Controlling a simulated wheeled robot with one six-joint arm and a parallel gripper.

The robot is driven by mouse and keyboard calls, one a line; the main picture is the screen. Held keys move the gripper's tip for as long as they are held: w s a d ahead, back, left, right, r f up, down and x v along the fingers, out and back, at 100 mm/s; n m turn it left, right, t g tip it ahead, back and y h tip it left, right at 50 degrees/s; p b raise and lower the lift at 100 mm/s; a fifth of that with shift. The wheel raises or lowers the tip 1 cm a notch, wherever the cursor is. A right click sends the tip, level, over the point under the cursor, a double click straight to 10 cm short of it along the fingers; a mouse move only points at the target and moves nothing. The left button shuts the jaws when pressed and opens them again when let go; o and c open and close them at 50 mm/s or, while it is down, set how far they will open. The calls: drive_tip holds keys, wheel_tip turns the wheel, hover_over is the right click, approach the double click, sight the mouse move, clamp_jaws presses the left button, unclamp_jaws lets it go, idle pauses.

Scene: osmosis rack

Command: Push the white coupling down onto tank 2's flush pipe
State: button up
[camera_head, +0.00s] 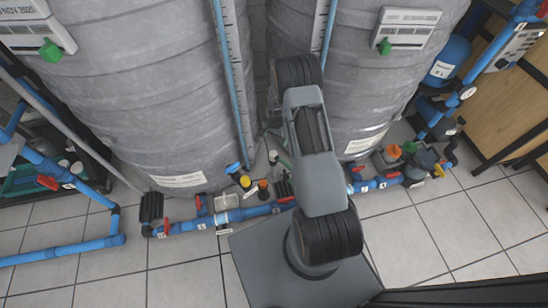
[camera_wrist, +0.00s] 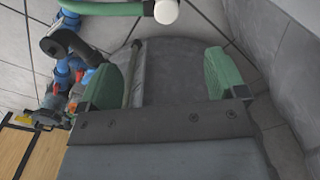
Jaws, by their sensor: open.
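My gripper (camera_wrist: 168,76) is open in the wrist view, with its two green fingers set wide apart. A white round end piece (camera_wrist: 166,11) sits on a green pipe (camera_wrist: 105,9) at the top of that view, beyond the fingers and apart from them. It may be the white coupling, but I cannot tell for certain. A dark grey surface shows between the fingers; I cannot tell what it is. In the head view my arm hides the gripper. Two large grey tanks, left (camera_head: 150,90) and right (camera_head: 365,85), stand there; I cannot make out a flush pipe.
Blue pipework (camera_head: 240,214) with red valve handles runs along the tanks' feet. A wooden panel (camera_head: 515,95) stands at the right. Blue pipe fittings (camera_wrist: 68,72) also show left of my fingers. The tiled floor (camera_head: 415,235) at front right is clear.

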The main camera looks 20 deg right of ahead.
drive_tip(key=b, duration=0.3)
hover_over(275, 154)
wheel_tip(275, 154, down, 9)
drive_tip(key=shift+r, duration=0.2)
idle(0.4)
drive_tip(key=shift+w+f+b, duration=0.1)
drive_tip(key=shift+f+b, duration=1.3)
drive_tip(key=shift+f, duration=1.25)
drive_tip(key=shift+c, duration=0.4)
drive_tip(key=shift+r, duration=0.1)
drive_tip(key=c, duration=0.9)
